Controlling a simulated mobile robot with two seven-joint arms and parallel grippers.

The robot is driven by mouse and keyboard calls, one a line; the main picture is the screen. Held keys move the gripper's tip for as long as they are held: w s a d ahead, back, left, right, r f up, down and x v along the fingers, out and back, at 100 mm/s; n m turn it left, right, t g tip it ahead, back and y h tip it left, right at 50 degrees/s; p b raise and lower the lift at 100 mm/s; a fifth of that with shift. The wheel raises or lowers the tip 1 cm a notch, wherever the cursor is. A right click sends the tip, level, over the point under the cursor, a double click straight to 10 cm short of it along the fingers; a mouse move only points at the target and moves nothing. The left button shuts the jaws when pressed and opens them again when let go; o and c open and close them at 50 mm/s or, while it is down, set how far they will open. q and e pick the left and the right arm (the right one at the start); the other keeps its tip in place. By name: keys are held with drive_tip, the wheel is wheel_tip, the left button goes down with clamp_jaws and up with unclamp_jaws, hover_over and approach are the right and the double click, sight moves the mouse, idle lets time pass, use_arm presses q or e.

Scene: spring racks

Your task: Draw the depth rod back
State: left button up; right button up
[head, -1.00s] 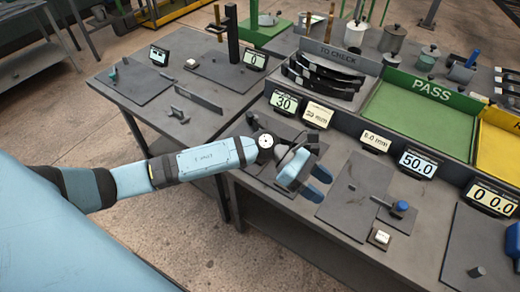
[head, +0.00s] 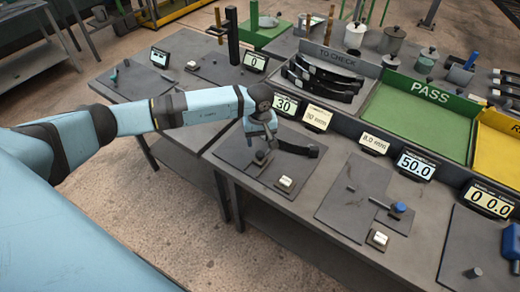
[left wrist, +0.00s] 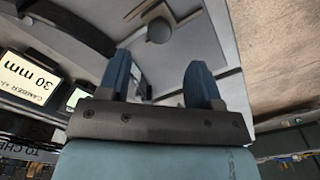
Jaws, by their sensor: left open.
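My left gripper (head: 266,137) hangs over the mat (head: 232,150) at the left of the near bench, fingers pointing down. In the left wrist view its two blue fingers (left wrist: 161,80) are apart with nothing between them. A small grey fixture (head: 262,157) stands on the mat just below the gripper; it may carry the depth rod. In the left wrist view a round grey knob (left wrist: 159,31) on a short stem lies beyond the fingertips, in line with the gap. A black curved leaf (head: 298,148) is beside the fixture. My right gripper does not show.
A lit display reading 30 (head: 284,105) and a 30 mm card (head: 317,116) stand behind the mat. A small white-topped block (head: 284,183) is in front. Another mat with a blue-knobbed tool (head: 398,208) lies to the right. The to-check rack (head: 333,58) is behind.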

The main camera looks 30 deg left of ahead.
sight(260, 153)
use_arm(q)
wheel_tip(260, 153, down, 7)
drive_tip(key=shift+r+p, duration=0.1)
drive_tip(key=shift+p, duration=0.4)
